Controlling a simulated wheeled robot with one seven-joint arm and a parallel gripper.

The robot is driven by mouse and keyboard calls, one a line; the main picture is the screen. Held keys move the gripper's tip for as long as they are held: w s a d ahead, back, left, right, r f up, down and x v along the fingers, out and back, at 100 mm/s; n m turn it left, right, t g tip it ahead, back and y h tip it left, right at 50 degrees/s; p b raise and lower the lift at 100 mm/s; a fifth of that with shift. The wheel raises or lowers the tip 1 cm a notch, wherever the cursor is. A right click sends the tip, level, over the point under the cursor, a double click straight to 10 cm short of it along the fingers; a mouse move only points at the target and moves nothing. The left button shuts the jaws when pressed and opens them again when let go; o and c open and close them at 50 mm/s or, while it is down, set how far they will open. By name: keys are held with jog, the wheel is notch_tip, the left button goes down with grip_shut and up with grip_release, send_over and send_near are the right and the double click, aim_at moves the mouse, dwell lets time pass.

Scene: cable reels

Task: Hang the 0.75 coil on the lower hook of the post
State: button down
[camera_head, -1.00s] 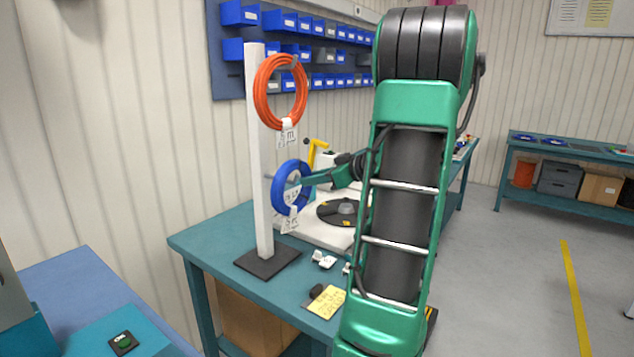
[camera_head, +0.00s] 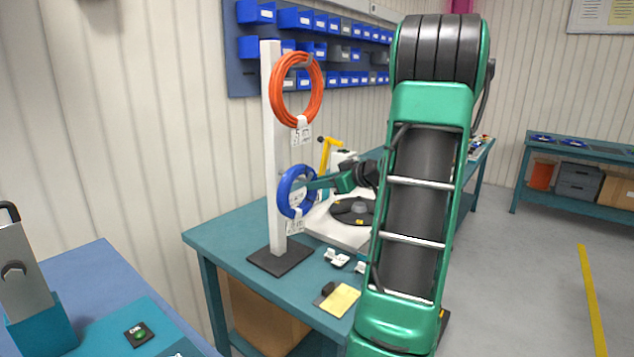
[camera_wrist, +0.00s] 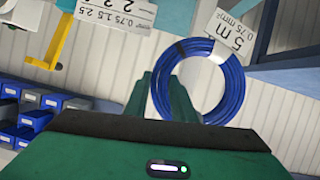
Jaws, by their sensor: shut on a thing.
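The blue coil (camera_head: 285,192) is beside the lower part of the white post (camera_head: 275,150), with a white tag hanging below it. My gripper (camera_head: 314,184) is shut on its right side. In the wrist view the blue coil (camera_wrist: 235,92) stands by the fingertips of my gripper (camera_wrist: 172,88), and its tag reads 5 m, 0.75 mm². An orange coil (camera_head: 278,92) hangs near the post's top, also tagged. The lower hook is hidden behind the blue coil; I cannot tell whether the coil is around it.
The post's dark base stands on the teal bench (camera_head: 225,236). Near it are small white parts, a yellow note (camera_head: 341,300) and a black disc (camera_head: 352,212). Blue bins (camera_head: 297,18) line the wall. A blue table (camera_head: 80,275) is at the front left.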

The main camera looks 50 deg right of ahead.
jog(key=c, duration=0.8)
grip_release()
jog(key=shift+o, duration=0.2)
jog(key=shift+s, duration=0.1)
jog(key=s, duration=1.1)
jog(key=shift+d, duration=0.45)
jog(key=shift+w, duration=0.1)
dwell(0.6)
